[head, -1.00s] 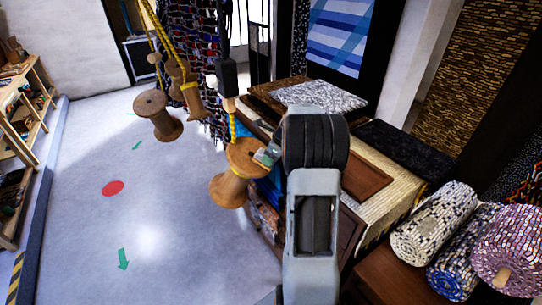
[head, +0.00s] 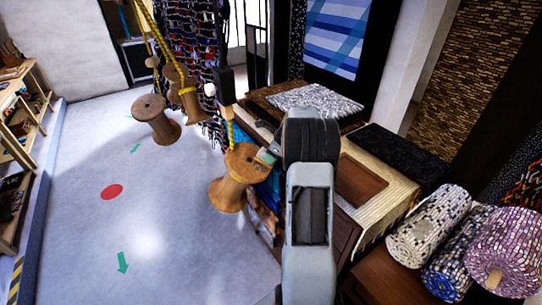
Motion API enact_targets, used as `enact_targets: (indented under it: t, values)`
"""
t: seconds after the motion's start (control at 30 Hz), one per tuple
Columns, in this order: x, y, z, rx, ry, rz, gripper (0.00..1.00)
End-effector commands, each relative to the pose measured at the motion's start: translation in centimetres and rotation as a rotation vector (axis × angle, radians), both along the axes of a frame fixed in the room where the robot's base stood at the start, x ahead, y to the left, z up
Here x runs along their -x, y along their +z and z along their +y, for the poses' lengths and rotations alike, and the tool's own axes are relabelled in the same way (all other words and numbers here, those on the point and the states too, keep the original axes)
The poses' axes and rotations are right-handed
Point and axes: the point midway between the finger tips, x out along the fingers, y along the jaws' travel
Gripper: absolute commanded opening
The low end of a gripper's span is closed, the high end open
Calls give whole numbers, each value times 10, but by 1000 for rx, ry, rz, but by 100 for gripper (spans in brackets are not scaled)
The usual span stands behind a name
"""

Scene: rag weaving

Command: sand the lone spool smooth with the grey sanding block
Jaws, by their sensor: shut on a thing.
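The lone wooden spool (head: 232,190) hangs tilted on a yellow cord in the middle of the head view, apart from the other spools. My gripper (head: 266,158) is at the upper right rim of this spool, mostly hidden behind my own arm. It is shut on the grey sanding block (head: 267,156), of which only a small greyish piece shows. The block overlaps the spool's rim in the picture; I cannot tell whether they touch.
A wooden bench (head: 385,195) and rolled rugs (head: 428,228) stand at the right. The floor at the left is open, with a red spot (head: 112,192).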

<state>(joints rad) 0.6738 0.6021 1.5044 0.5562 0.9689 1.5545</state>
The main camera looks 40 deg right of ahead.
Motion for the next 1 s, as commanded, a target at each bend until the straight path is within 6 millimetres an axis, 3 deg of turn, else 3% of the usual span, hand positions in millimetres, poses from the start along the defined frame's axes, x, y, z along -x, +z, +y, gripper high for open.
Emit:
enact_targets:
  t: [0.5,1.0]
  values:
    - [15,0,22,1,0,-1,11]
    - [16,1,24,0,0,0,11]
